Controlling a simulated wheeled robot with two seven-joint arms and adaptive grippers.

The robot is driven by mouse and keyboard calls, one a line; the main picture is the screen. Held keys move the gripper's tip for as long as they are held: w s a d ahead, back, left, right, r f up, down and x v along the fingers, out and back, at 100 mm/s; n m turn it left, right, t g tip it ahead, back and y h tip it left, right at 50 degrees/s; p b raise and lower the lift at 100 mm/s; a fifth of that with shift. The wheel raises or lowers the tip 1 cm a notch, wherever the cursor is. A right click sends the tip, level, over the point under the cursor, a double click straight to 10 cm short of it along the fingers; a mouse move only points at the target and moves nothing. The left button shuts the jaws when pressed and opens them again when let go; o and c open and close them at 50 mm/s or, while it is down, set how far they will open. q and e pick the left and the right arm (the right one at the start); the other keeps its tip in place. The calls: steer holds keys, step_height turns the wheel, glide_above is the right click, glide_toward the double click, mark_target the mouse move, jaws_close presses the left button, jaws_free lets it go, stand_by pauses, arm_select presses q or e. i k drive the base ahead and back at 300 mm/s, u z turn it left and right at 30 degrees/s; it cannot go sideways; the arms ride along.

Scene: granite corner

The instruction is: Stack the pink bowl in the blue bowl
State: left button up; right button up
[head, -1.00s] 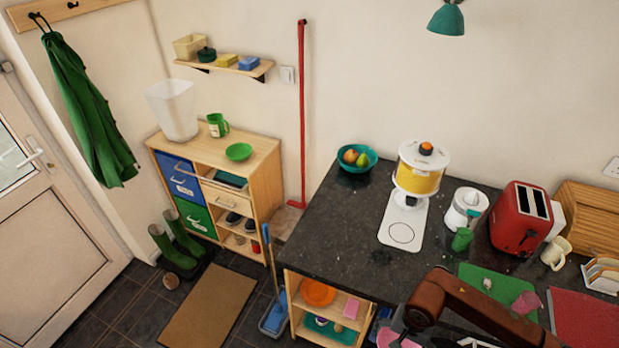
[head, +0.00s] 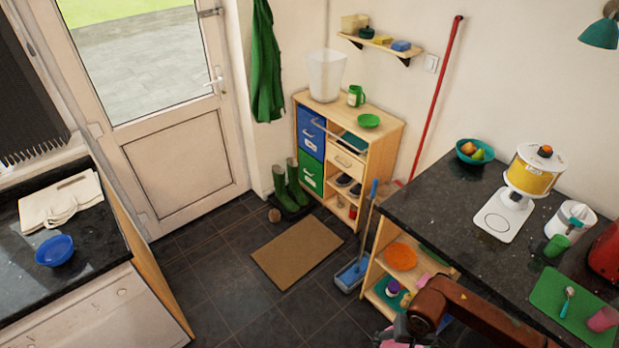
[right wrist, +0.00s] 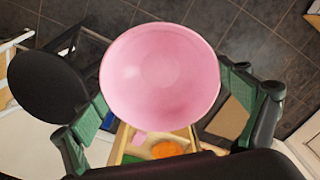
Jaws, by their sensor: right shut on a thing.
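The pink bowl (right wrist: 160,72) fills the middle of the right wrist view, its open side facing that camera. My right gripper (right wrist: 165,98) is shut on it, with a green-padded finger at each side. In the head view my right arm comes in at the bottom right, and its gripper is partly cut off by the bottom edge. The blue bowl (head: 54,251) stands upright on the dark counter at the far left, well apart from my right gripper. It looks empty. My left gripper is in neither view.
A folded cream cloth or bag (head: 62,202) lies behind the blue bowl. A dark counter (head: 425,205) on the right carries a juicer, a fruit bowl and a green board. Tiled floor with a brown mat (head: 297,248) lies between the counters.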

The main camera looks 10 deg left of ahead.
mark_target(58, 253)
steer(key=z, duration=0.7)
steer(key=k, duration=0.15)
steer(key=u, duration=2.65)
steer(key=i, duration=0.9)
steer(key=u, duration=0.6)
